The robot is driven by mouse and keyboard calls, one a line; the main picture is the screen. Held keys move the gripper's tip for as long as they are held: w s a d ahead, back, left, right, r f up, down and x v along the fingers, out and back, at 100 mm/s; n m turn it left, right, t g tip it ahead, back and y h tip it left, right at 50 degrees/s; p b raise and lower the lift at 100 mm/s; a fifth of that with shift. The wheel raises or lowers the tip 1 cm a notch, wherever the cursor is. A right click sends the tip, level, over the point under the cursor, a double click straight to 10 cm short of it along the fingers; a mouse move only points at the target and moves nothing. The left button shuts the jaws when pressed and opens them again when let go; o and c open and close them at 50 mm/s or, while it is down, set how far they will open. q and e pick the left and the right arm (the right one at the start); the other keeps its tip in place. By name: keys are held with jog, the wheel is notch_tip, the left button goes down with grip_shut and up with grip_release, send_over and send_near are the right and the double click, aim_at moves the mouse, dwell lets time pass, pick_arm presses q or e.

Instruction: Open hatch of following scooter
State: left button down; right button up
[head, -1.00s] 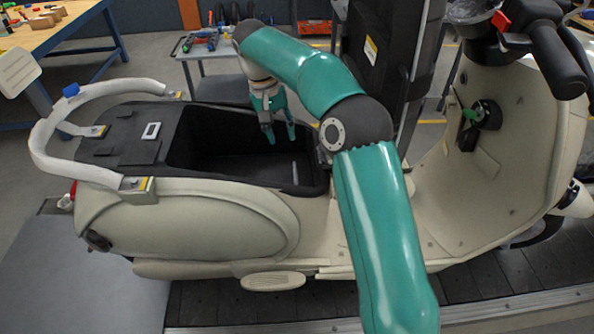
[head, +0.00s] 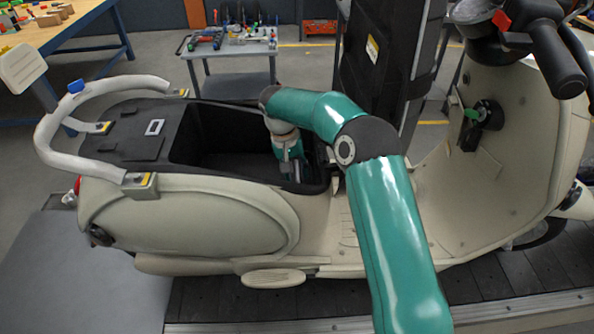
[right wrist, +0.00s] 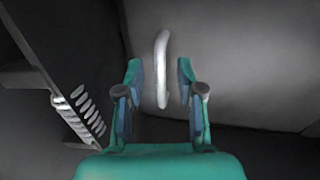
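The cream scooter (head: 190,225) stands side-on in the head view, with a dark storage well (head: 222,140) open behind its footboard. My right gripper (head: 297,180) reaches down into the front end of this well. In the right wrist view the right gripper (right wrist: 160,67) is open. A pale upright bar handle (right wrist: 161,85) on a dark panel (right wrist: 245,55) lies in line with the gap between its fingers, with space on both sides. I cannot tell how deep the handle sits between them. In the head view my gripper hides the handle. My left gripper is not in view.
The well's walls stand close around my right gripper. A slotted vent (right wrist: 78,110) shows at left in the wrist view. A green key (head: 470,114) is at the front shield. A grey tool cart (head: 232,75) and a workbench (head: 60,35) stand behind.

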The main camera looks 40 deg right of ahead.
grip_shut()
dwell(0.4)
